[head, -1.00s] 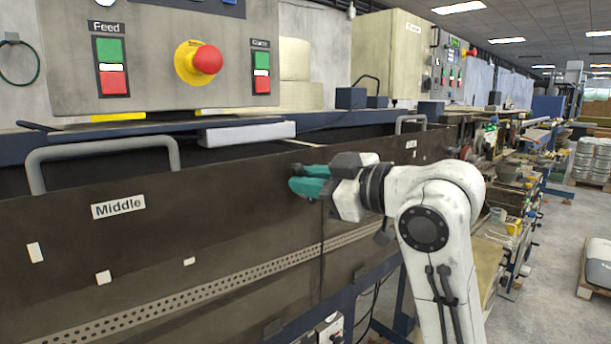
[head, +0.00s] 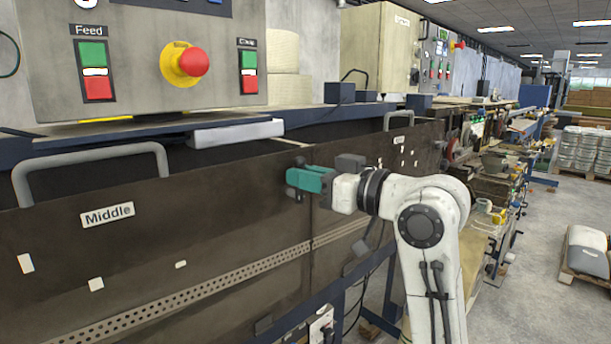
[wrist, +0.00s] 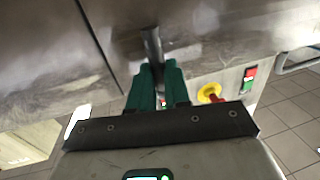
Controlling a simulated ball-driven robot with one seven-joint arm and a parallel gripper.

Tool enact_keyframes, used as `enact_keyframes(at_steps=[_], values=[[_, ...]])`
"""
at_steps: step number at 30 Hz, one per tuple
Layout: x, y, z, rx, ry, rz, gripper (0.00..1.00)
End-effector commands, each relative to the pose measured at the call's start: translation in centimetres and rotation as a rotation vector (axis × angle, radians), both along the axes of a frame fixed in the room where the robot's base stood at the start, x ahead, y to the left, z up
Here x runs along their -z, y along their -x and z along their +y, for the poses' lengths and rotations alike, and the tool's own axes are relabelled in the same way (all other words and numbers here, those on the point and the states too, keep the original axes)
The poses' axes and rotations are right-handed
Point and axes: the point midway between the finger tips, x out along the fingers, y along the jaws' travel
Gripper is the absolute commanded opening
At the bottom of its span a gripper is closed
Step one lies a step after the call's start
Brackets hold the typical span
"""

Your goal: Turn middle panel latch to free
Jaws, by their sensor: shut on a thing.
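The middle panel (head: 210,215) is a broad dark brown panel with a "Middle" label (head: 107,214), and it hangs closed along the front of the machine. My gripper (head: 292,181) is at the panel's right end, by the vertical seam, with its green fingers against the panel face. In the wrist view a short dark grey latch handle (wrist: 152,44) stands between the two green fingertips of my gripper (wrist: 157,68), which are shut on it. In the head view the fingers mostly hide the latch, so its angle is hard to tell there.
A grey bar handle (head: 92,160) sticks up at the panel's upper left. Above is a control box (head: 140,60) with a red emergency button (head: 193,62). A perforated strip (head: 190,295) runs low along the panel.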

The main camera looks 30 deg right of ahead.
Motion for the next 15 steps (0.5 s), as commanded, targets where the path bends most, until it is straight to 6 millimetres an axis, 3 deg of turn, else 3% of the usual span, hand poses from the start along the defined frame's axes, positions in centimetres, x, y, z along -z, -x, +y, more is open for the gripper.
enact_keyframes(at_steps=[10, 11, 15], values=[[0.15, -0.04, -0.05, 0.001, -0.004, 0.005, 0.00], [0.15, -0.05, -0.06, 0.001, -0.004, 0.005, 0.20], [0.11, -0.03, -0.06, 0.001, -0.003, 0.003, 0.33]])
